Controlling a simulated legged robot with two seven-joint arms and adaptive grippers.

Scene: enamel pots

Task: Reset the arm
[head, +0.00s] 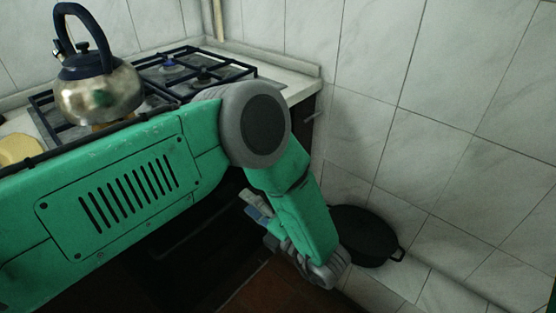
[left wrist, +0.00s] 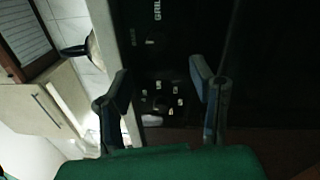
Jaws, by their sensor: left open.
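My left arm comes in from the left and bends downward at the elbow in the head view. My left gripper (head: 252,205) hangs low in front of the dark stove front, partly hidden by my forearm. In the left wrist view its two fingers (left wrist: 160,75) stand apart with nothing between them, facing the black stove panel (left wrist: 172,40) with its light knobs. My right gripper is in neither view.
A steel kettle (head: 98,90) with a dark handle stands on the gas hob (head: 183,75), behind my arm. A black pot (head: 368,238) stands low in the corner by the tiled wall (head: 430,140). The wall's right side is clear.

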